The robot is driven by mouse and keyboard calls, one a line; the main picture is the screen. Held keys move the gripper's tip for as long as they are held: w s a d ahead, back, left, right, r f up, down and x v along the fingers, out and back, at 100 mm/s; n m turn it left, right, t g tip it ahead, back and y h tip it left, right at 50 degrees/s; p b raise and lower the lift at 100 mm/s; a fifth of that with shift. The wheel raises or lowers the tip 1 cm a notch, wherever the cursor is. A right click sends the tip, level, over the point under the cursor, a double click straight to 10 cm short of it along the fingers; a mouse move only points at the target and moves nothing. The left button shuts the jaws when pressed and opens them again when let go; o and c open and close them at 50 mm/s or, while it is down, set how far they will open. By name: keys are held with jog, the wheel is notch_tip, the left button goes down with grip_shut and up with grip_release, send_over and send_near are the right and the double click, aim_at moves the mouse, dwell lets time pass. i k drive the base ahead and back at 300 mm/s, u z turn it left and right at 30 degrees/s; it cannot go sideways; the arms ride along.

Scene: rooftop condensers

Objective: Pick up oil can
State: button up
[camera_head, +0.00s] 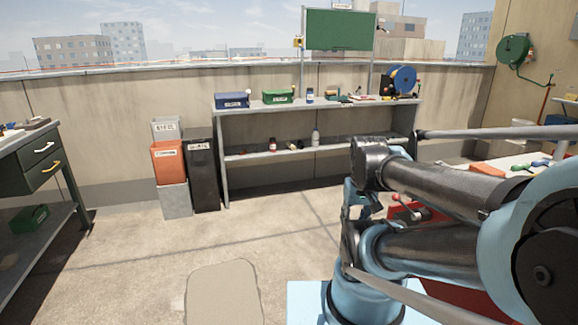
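I cannot make out an oil can for certain. Small containers stand on the shelving unit (222,150) at the back wall: a blue bottle (310,95) on its top, and a dark red one (273,145) and a pale bottle (315,138) on its lower shelf. They are too small to name surely. My arm is folded at the right and hides part of the scene. My gripper (348,222) seems to hang below the wrist, in front of and well apart from the shelves. Its fingers are not clear, and I see nothing held.
Left of the shelves stand an orange bin (168,163), a dark bin (202,175) and grey bins. A dark workbench (38,160) with drawers is at the left edge. A light worktop (510,163) is partly hidden at right. The middle floor (150,255) is clear.

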aim_at(309, 92)
jog(key=u, duration=0.25)
jog(key=i, duration=2.15)
jog(key=z, duration=0.4)
jog(key=i, duration=1.4)
jog(key=z, duration=0.4)
